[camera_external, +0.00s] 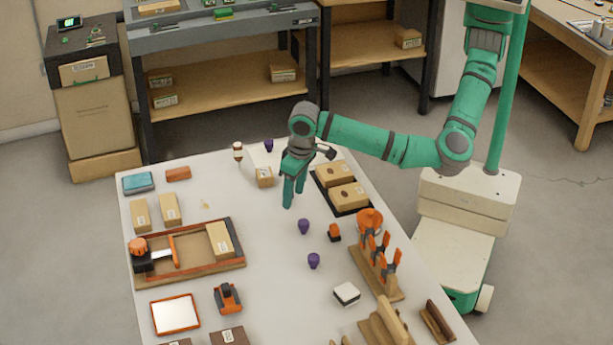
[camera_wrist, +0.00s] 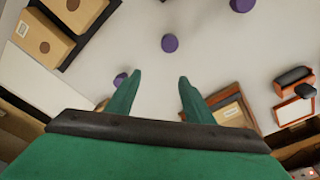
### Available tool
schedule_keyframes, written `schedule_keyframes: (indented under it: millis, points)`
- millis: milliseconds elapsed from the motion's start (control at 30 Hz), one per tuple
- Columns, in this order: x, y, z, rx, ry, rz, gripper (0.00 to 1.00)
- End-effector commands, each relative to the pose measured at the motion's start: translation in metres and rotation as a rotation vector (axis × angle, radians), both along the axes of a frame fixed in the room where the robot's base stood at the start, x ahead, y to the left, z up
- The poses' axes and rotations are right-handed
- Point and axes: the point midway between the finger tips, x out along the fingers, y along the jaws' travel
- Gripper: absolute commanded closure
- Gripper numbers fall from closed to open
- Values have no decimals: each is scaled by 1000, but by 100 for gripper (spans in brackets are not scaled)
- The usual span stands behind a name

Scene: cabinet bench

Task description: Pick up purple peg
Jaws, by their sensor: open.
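Three purple pegs stand on the white table. One peg (camera_external: 303,226) is just right of and below my gripper (camera_external: 290,195) in the external view, a second peg (camera_external: 313,260) is nearer the front, and a third (camera_external: 269,146) is at the far edge. In the wrist view my gripper (camera_wrist: 160,82) is open, with nothing between its green fingers. That view shows one peg (camera_wrist: 169,43) beyond the fingertips, one (camera_wrist: 241,5) cut by the top edge, and one (camera_wrist: 120,79) partly hidden beside the left finger. My gripper points down above the table, apart from the pegs.
A black tray with two brown boxes (camera_external: 348,197) lies right of my gripper. A small orange item (camera_external: 334,233) and a wooden rack with orange-handled tools (camera_external: 377,270) stand further right. A wooden tray (camera_external: 190,262) is at the left. The table between is mostly clear.

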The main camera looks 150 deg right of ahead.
Motion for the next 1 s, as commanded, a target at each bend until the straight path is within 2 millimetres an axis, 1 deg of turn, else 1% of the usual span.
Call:
schedule_keyframes:
  millis: [33,100,200,267,533,600,833,1000]
  points:
    - [6,11,5,47,-6,-9,52]
    - [11,23,10,96,-7,-18,52]
    - [14,32,13,134,-7,-25,52]
    - [14,34,10,143,-6,-27,52]
    - [14,34,-27,145,-6,-27,52]
    - [14,34,-34,143,-7,-27,52]
    - [14,34,-49,142,-7,-27,52]
    - [13,35,-73,143,-7,-26,52]
